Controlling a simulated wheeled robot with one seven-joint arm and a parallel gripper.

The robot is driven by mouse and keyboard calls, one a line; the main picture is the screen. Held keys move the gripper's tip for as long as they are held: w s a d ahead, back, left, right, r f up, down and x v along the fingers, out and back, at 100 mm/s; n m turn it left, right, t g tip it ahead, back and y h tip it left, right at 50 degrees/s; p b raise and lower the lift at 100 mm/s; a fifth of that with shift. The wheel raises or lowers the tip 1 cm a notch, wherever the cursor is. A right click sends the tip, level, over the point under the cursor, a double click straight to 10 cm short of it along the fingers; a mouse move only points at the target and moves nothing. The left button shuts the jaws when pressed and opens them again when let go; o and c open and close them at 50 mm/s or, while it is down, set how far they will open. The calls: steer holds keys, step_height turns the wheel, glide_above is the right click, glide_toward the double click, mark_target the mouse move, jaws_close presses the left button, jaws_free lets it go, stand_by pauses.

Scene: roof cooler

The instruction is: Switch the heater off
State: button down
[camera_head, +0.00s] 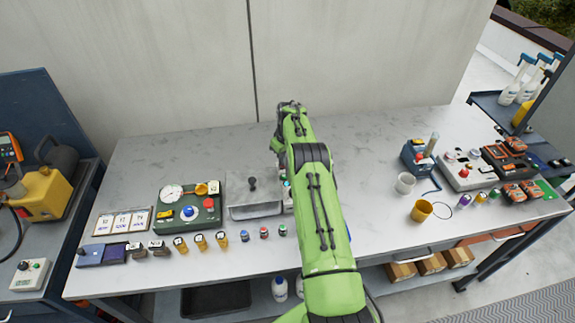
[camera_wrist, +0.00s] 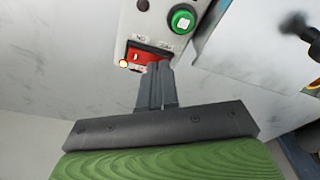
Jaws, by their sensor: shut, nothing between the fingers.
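The heater looks to be the grey metal box with a black-knobbed lid (camera_head: 255,211) on the bench in the head view. My arm hides part of its right side there. In the wrist view its pale control panel (camera_wrist: 152,22) carries a red rocker switch (camera_wrist: 138,54), with a small glowing lamp (camera_wrist: 124,64) at its lower left. A green button (camera_wrist: 182,18) sits above and to the right. My gripper (camera_wrist: 158,68) is shut and empty, its tips over the right part of the red switch. I cannot tell whether they touch. My gripper is hidden in the head view.
A dark green control box (camera_head: 188,213) stands left of the heater. Several small vials and bottles (camera_head: 222,240) line the bench in front. A yellow cup (camera_head: 421,211) and a white cup (camera_head: 405,183) stand to the right. The bench's back middle is clear.

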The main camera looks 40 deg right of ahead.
steer(key=shift+f, duration=0.2)
step_height(320, 180, up, 7)
steer(key=p, duration=0.3)
steer(key=shift+p, duration=0.35)
stand_by(0.3)
